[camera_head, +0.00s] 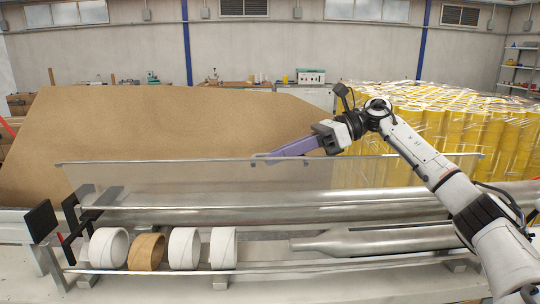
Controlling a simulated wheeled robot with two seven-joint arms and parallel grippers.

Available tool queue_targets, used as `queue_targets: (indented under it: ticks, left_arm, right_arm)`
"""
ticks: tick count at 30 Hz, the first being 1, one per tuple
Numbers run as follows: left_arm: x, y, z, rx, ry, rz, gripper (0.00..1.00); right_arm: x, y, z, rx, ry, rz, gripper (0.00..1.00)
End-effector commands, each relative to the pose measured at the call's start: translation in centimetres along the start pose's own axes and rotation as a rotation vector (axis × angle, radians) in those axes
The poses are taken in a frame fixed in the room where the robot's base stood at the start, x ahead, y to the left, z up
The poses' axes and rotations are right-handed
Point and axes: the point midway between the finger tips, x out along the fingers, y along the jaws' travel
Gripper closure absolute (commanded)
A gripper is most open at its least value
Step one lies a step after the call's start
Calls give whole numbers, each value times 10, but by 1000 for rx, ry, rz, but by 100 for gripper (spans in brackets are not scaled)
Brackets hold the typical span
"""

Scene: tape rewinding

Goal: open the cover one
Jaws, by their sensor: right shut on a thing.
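The cover (150,178) is a long, see-through panel with a thin top rail, standing raised along the back of the metal rewinding machine (330,212). My right gripper (268,157) reaches in from the right, its long purple fingers pointing left, and is shut on the cover's top rail near its middle. The contact itself is small and hard to make out. The panel's right part is partly behind my right arm. My left gripper is not in view.
White tape rolls (107,247) and one tan roll (146,251) sit at the machine's front left, beside a black plate (41,221). A large brown board (180,125) stands behind. Wrapped yellow rolls (450,125) are stacked at back right.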

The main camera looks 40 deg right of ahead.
Motion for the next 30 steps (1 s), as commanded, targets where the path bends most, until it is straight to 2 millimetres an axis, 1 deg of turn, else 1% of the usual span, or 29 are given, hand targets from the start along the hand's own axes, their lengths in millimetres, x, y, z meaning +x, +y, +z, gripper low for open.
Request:
queue_targets:
  ticks: [6,16,17,18,26,30]
  left_arm:
    - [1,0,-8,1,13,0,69]
    - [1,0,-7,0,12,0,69]
    - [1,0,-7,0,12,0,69]
    - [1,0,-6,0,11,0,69]
    - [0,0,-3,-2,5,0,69]
    - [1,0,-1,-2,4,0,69]
  right_arm:
    - [-1,-4,-2,1,5,-6,100]
    - [-1,-4,-4,2,8,-6,100]
    - [-1,-4,-4,2,8,-6,87]
    - [-1,-4,-4,2,8,-6,83]
    - [-1,-3,-3,1,5,-4,83]
    - [-11,-4,-2,0,4,-6,83]
